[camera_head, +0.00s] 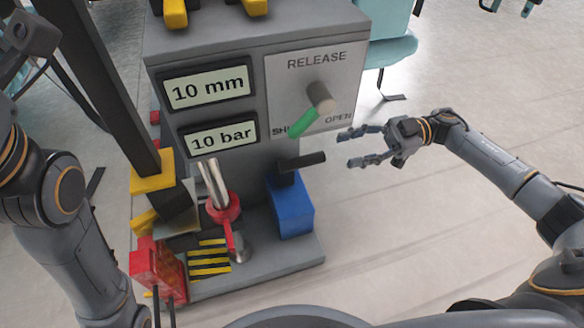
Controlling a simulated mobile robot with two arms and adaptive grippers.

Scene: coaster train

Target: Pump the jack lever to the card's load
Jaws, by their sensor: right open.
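The grey jack unit (205,40) stands in the middle, with displays reading "10 mm" (208,88) and "10 bar" (219,136). Its RELEASE panel (285,75) has a green pointer (304,123) with a grey knob (321,98), pointing down-left toward the partly covered "SHUT" side. Below the displays, a silver rod (213,184) rises from a red collar (226,209). A black handle (302,160) sits above a blue block (291,208). My right gripper (359,147) is open and empty, right of the handle and apart from it. No load card is identifiable.
A dark upright post (101,75) with a yellow collar (153,172) stands left of the unit. A red box (158,264) and a yellow-black striped plate (208,258) are at its foot. A teal seat (388,48) is behind.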

